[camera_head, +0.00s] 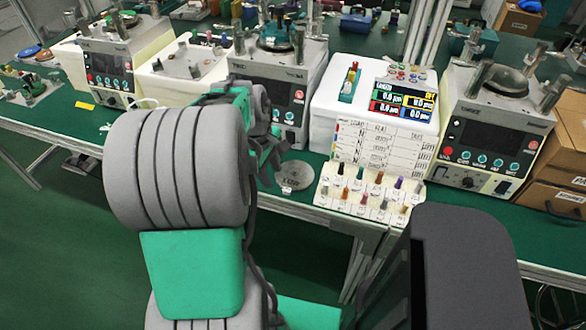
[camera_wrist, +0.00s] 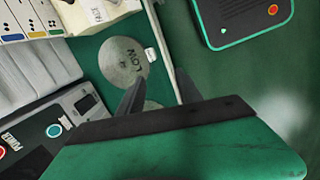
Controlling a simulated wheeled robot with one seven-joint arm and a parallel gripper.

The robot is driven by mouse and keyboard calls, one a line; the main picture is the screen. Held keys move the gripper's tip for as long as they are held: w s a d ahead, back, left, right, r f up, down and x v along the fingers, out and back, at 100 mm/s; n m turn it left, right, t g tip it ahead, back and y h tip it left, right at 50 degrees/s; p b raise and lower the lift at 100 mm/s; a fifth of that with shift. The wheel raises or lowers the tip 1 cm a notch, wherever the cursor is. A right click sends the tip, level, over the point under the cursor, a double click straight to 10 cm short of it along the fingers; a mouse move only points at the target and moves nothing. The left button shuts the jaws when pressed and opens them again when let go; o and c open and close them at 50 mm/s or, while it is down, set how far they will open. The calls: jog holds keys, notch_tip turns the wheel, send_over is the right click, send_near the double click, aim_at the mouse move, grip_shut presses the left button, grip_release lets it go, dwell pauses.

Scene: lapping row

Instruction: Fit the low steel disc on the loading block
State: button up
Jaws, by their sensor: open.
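The low steel disc (camera_wrist: 123,62) lies flat on the green bench top near its front edge, with "LOW" marked on its face. In the head view the grey disc (camera_head: 295,176) lies in front of the middle machine. My gripper (camera_wrist: 160,76) is open and empty; its fingers point toward the bench beside the disc, apart from it as far as I can see. In the head view my gripper (camera_head: 268,160) is partly hidden by my arm. A second grey round piece (camera_wrist: 152,105) shows partly between the fingers. I cannot tell which thing is the loading block.
The middle machine (camera_head: 278,80) stands behind the disc. To its right are a white display unit (camera_head: 408,100) and a rack of coloured pegs (camera_head: 368,190). Another machine (camera_head: 497,125) and cardboard boxes (camera_head: 566,160) stand further right. Open floor lies before the bench.

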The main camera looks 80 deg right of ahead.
aim_at(284, 188)
jog(key=s+f, duration=0.1)
jog(key=f, duration=0.1)
jog(key=d+f, duration=0.1)
jog(key=f, duration=0.2)
jog(key=s+f, duration=0.1)
jog(key=f, duration=0.1)
jog(key=shift+s+d+f, duration=0.35)
jog(key=shift+d, duration=0.05)
jog(key=shift+c, duration=0.3)
grip_shut()
dwell(0.6)
